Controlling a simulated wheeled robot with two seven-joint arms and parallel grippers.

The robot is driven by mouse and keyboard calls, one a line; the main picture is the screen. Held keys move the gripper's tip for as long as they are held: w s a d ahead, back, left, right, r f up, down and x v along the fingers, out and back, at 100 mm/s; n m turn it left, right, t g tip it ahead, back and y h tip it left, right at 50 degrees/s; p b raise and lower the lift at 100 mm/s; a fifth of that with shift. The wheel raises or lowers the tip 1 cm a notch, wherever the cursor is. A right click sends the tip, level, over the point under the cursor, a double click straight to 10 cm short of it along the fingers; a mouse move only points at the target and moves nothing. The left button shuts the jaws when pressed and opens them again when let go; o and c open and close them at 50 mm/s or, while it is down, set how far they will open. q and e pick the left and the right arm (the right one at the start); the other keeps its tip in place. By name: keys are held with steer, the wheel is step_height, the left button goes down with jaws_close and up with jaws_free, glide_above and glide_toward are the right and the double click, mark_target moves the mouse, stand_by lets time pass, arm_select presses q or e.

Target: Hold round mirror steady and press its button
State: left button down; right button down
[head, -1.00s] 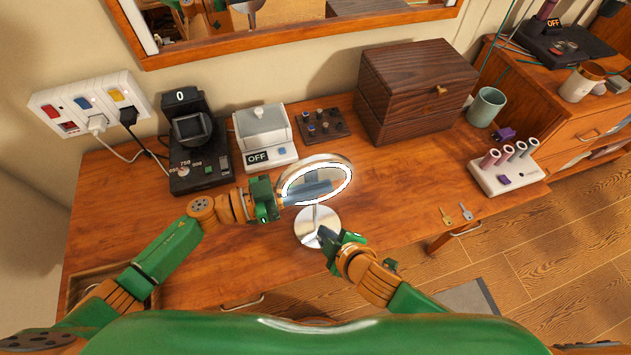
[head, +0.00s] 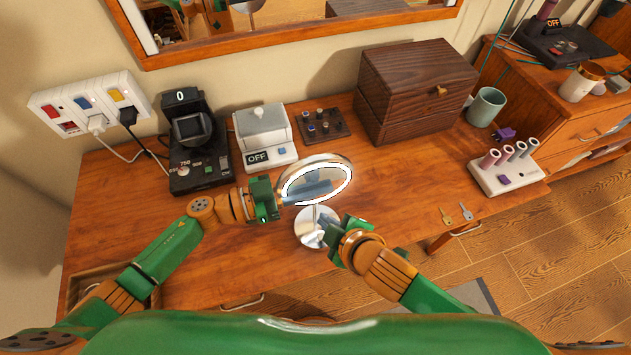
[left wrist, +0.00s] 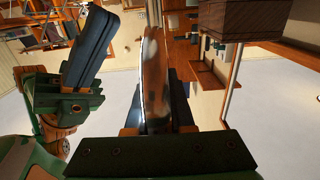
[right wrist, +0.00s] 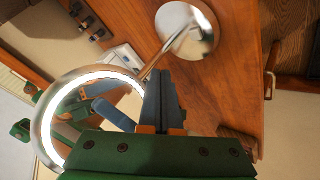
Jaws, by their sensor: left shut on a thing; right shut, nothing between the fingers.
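The round mirror (head: 318,181) stands on the desk on a thin stem above a round chrome base (head: 312,228). Its ring is lit white. My left gripper (head: 285,200) is shut on the mirror's left rim; the left wrist view shows the mirror edge-on (left wrist: 154,80) between the fingers. My right gripper (head: 335,245) is shut and empty, just right of the base and below the mirror head. In the right wrist view its closed fingers (right wrist: 162,98) are beside the lit ring (right wrist: 50,112), with the base (right wrist: 187,38) beyond. I cannot make out the button.
A black device reading 0 (head: 190,140), a white box marked OFF (head: 265,135) and a small knob panel (head: 323,125) stand behind. A dark wooden box (head: 415,95), mug (head: 486,107) and roller stand (head: 503,168) are to the right. The desk right of the mirror is mostly clear.

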arm_select(q)
steer(key=c, duration=0.7)
jaws_free()
